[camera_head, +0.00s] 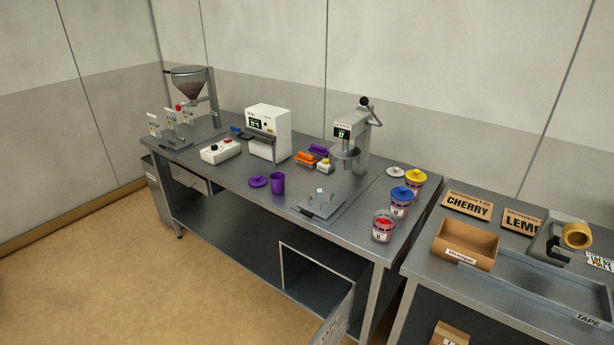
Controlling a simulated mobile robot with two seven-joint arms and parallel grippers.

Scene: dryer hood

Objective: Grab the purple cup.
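The purple cup (278,184) stands upright on the grey metal workbench (230,178), close to its front edge. A flat round purple lid (258,181) lies just left of it on the bench. The cup is in plain view, with nothing in front of it. Neither of my grippers shows in the head view.
A white machine (268,133) and a white control box (220,151) stand behind and left of the cup. A metal plate with pegs (320,203) lies to its right. Below, a cabinet door (338,320) hangs open into the floor space.

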